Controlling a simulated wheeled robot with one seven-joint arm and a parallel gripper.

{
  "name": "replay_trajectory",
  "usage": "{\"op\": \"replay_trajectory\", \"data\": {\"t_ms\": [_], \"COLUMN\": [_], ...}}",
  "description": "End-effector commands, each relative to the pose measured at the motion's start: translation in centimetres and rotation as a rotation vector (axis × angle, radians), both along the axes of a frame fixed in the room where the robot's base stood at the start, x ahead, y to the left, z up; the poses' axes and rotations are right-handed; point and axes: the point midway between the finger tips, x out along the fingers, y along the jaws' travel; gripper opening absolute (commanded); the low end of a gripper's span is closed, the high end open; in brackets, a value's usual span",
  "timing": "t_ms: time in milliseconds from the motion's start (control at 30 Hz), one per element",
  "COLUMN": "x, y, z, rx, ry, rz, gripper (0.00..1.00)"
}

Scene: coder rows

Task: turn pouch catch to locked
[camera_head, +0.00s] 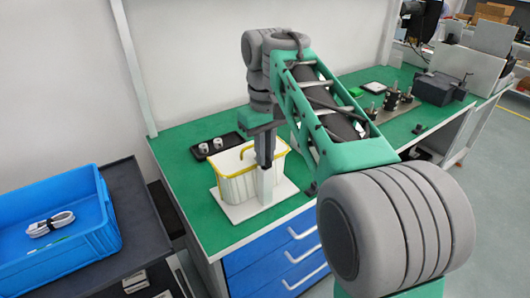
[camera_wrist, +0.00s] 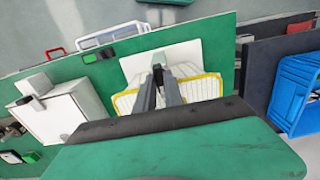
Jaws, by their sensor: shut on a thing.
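The pouch (camera_head: 236,188) is a white, ribbed, open-topped container with a yellow rim. It stands on a white base plate (camera_head: 246,210) on the green bench and also shows in the wrist view (camera_wrist: 206,88). A pale upright post (camera_head: 267,188) stands at its front right side. My gripper (camera_head: 265,162) points down at the top of this post, and its fingers (camera_wrist: 158,74) come together there in the wrist view. It is shut on a small part at the post's top, seemingly the catch. The fingers hide most of that part, so its turn position cannot be told.
A black tray with white cups (camera_head: 211,146) lies behind the pouch. A blue crate (camera_head: 60,250) with a coiled white cable (camera_head: 50,224) stands at the left. Several dark fittings (camera_head: 393,97) stand farther right. Blue drawers are below the bench's front edge.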

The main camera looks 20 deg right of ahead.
Motion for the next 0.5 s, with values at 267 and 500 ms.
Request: {"op": "replay_trajectory", "data": {"t_ms": [267,500], "x": [-0.05,-0.04], "y": [0.02,0.01], "z": [-0.1,-0.09], "rx": [0.0,0.0], "ry": [0.003,0.003], "rz": [-0.008,-0.007], "gripper": [0.0,0.21]}}
